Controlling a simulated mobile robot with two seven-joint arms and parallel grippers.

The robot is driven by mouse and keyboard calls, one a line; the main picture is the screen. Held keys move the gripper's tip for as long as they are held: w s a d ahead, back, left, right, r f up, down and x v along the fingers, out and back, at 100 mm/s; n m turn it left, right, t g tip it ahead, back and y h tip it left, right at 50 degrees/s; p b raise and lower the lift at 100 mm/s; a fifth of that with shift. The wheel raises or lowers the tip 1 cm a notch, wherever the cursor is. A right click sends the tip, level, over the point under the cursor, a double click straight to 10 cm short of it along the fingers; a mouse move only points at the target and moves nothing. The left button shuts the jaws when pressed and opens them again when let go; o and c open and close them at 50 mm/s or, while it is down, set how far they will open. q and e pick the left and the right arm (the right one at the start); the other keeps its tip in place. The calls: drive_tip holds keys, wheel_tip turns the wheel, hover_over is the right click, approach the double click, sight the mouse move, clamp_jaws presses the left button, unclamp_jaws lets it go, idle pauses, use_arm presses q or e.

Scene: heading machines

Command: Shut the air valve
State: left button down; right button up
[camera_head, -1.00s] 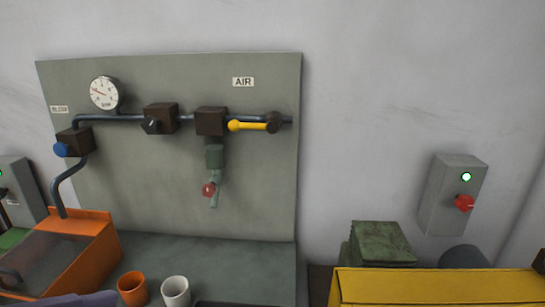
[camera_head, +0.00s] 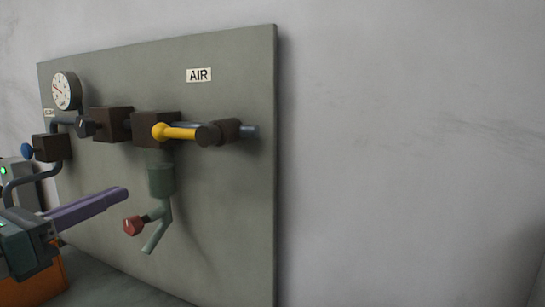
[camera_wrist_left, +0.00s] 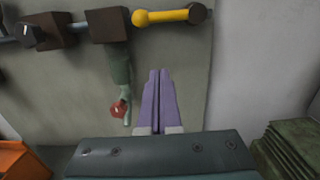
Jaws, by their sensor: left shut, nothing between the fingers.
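The air valve's yellow lever (camera_head: 180,132) lies along the blue pipe under the AIR label (camera_head: 199,75), its round end at the left and its dark pivot (camera_head: 208,134) at the right. In the left wrist view the lever (camera_wrist_left: 160,17) is at the top, beyond the fingertips. My left gripper (camera_head: 124,194) has purple fingers, shut and empty, in front of the panel and lower left of the lever. It also shows in the left wrist view (camera_wrist_left: 159,75), its fingers pressed together and apart from the lever. My right gripper is not in view.
Below the pipe hangs a green filter (camera_head: 161,180) with a red knob (camera_head: 132,226), close to the right of my left fingers. Dark blocks, a gauge (camera_head: 66,91) and a blue knob (camera_head: 27,151) are at the left. The wall right of the panel (camera_head: 240,220) is bare.

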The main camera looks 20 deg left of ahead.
sight(184, 134)
use_arm(q)
drive_tip(key=w+r+p, duration=0.4)
drive_tip(key=w, duration=0.6)
drive_tip(key=shift+w+d+r, duration=0.25)
drive_tip(key=shift+d, duration=0.1)
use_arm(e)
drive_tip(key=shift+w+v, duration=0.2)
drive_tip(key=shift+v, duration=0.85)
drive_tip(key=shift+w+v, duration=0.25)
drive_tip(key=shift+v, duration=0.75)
